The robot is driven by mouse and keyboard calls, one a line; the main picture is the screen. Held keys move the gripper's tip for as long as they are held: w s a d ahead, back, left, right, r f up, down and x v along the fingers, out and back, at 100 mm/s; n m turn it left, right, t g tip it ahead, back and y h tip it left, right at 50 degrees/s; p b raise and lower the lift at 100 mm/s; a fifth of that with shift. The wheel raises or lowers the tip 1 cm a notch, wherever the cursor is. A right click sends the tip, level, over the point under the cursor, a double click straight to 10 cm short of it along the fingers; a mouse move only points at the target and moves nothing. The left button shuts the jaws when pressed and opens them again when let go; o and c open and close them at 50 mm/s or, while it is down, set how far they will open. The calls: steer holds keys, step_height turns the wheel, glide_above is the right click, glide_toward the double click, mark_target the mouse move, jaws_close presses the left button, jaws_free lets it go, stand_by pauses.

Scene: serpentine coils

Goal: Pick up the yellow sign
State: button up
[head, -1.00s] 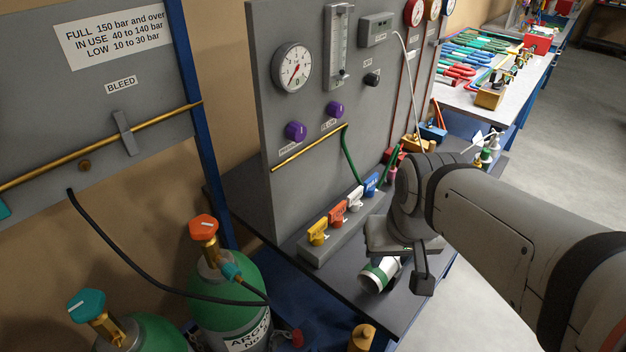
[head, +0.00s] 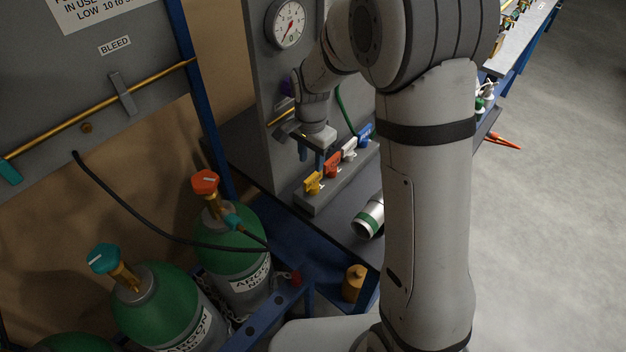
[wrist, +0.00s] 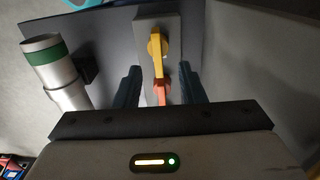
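The yellow sign (head: 313,183) stands at the near left end of a row of coloured signs on a grey block (head: 330,196). It also shows in the wrist view (wrist: 157,45), upper middle, just beyond my fingertips. My gripper (head: 311,160) hangs just above the yellow sign in the head view. In the wrist view my gripper (wrist: 159,72) has its two dark fingers apart, with nothing held between them. The orange-red sign (wrist: 161,91) shows lower in the gap between the fingers, behind the yellow one. I cannot tell the exact height of the fingertips above the signs.
A white (head: 348,149) and a blue sign (head: 364,134) continue the row. A grey gauge panel (head: 262,80) rises close behind it. A white and green cylinder (head: 369,218) lies to the right. Green gas bottles (head: 232,235) stand at lower left.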

mark_target(313, 175)
steer(key=f, duration=0.2)
steer(key=f+p, duration=0.1)
steer(key=f, duration=0.4)
steer(key=shift+d+f+p, duration=0.15)
steer(key=shift+d+p, duration=0.1)
steer(key=shift+p, duration=0.15)
steer(key=shift+c, duration=0.6)
steer(key=c, duration=0.5)
steer(key=shift+c, duration=0.2)
